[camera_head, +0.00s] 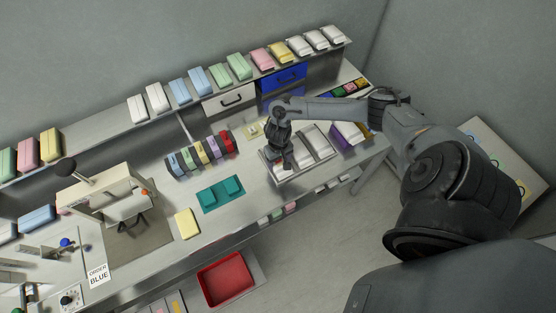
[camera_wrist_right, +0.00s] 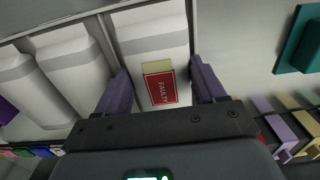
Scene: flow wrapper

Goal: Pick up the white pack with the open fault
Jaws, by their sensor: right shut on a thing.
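A white pack (camera_wrist_right: 150,38) with a red label reading FAULTY (camera_wrist_right: 160,88) lies between the fingers of my right gripper (camera_wrist_right: 160,70) in the right wrist view. The fingers are shut on its two sides. In the head view my right gripper (camera_head: 286,163) points down at the left end of a metal tray (camera_head: 308,169) and hides most of this pack. Other white packs (camera_head: 320,144) lie beside it in the tray; they also show at the left of the right wrist view (camera_wrist_right: 75,65). My left gripper is not in view.
A red bin (camera_head: 226,279) sits below the bench front. A shelf of packs (camera_head: 238,67) runs behind.

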